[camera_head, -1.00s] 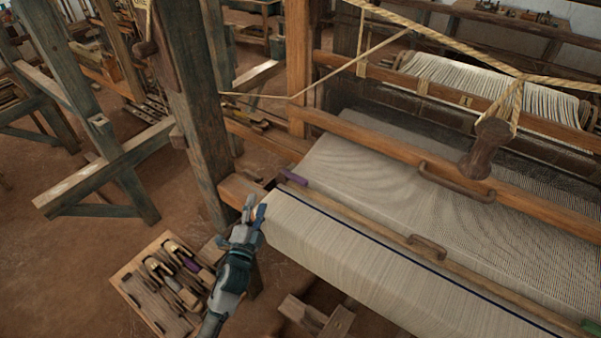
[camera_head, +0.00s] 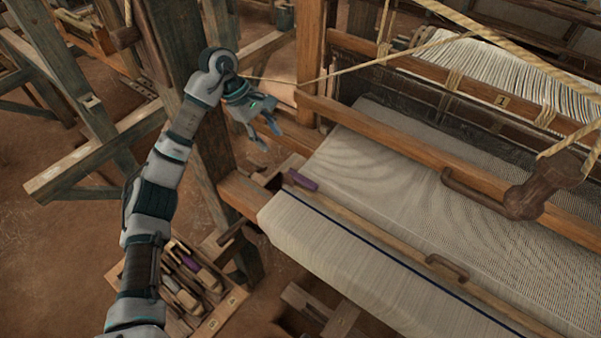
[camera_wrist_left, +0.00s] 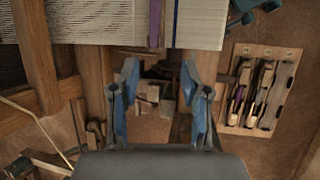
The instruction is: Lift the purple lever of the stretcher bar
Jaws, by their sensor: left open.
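The purple lever (camera_head: 302,181) lies at the left end of the wooden stretcher bar (camera_head: 380,235), which crosses the pale cloth (camera_head: 330,240). It lies low along the bar. In the left wrist view the lever (camera_wrist_left: 155,22) is a purple strip at the top, beyond the fingertips. My left gripper (camera_head: 268,139) is open and empty, above and to the left of the lever in the head view, with its fingers pointing down. Both blue fingers (camera_wrist_left: 159,68) show apart in the wrist view, with nothing between them. My right gripper is not in view.
A wooden loom post (camera_head: 205,140) stands just left of the gripper. A rope (camera_head: 350,68) runs past the wrist. A dark wooden handle (camera_head: 545,188) hangs at the right. A tool tray (camera_wrist_left: 262,90) lies low; my arm partly covers it in the head view.

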